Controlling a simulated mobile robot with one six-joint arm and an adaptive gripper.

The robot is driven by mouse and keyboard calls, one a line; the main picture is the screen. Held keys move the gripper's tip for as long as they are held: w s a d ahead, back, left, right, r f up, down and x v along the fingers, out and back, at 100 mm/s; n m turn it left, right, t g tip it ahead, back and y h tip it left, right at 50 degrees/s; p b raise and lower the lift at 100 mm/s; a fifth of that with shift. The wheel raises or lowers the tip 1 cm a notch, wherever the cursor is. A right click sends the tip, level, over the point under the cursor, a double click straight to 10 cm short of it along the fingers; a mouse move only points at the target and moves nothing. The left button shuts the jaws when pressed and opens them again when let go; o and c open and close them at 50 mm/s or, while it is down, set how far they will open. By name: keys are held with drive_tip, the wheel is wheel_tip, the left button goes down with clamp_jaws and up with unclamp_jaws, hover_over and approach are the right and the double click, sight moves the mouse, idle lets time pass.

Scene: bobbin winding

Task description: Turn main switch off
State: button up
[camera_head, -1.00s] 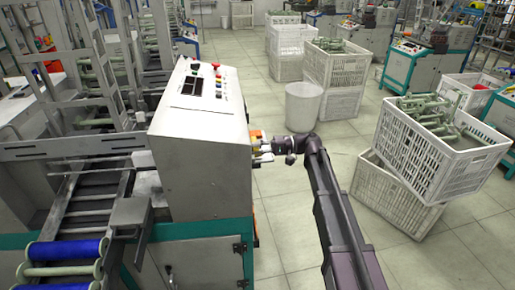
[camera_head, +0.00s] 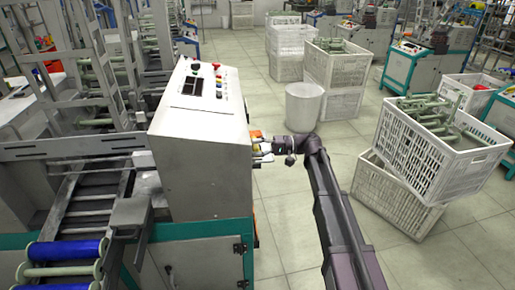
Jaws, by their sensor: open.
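The control cabinet (camera_head: 200,165) of the winding machine stands left of centre, with buttons and dark displays on its sloped top panel (camera_head: 196,86). Something orange-yellow (camera_head: 256,136) shows at the cabinet's right side, where the main switch may be; the switch itself is too small and partly hidden to make out. My gripper (camera_head: 262,147) is at that right side, its fingers pointing left at the cabinet face. It is open and small in view. I cannot tell whether the fingers touch the switch.
White crates (camera_head: 432,150) with green bobbins are stacked tilted at the right. More crates (camera_head: 335,70) and a white bin (camera_head: 303,107) stand behind my arm. Blue rollers (camera_head: 62,250) lie at the lower left. Floor is free right of the cabinet.

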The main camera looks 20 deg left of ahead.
drive_tip(key=shift+d, duration=0.1)
drive_tip(key=v, duration=1.2)
idle(0.4)
drive_tip(key=s+d+f+m+t+h, duration=0.45)
drive_tip(key=s+d+f+h, duration=0.45)
drive_tip(key=d+f, duration=0.5)
drive_tip(key=s+d+f+t+h, duration=0.25)
drive_tip(key=s+d, duration=0.25)
drive_tip(key=d, duration=0.3)
drive_tip(key=s+d+f+t+h, duration=0.1)
drive_tip(key=s+d+f+h, duration=0.1)
drive_tip(key=s+d+h, duration=0.5)
wheel_tip(320, 180, up, 19)
drive_tip(key=d+y+p, duration=0.2)
drive_tip(key=p, duration=1.7)
drive_tip(key=shift+w+d+r+m, duration=0.2)
drive_tip(key=shift+w+m, duration=0.25)
drive_tip(key=shift+w, duration=0.05)
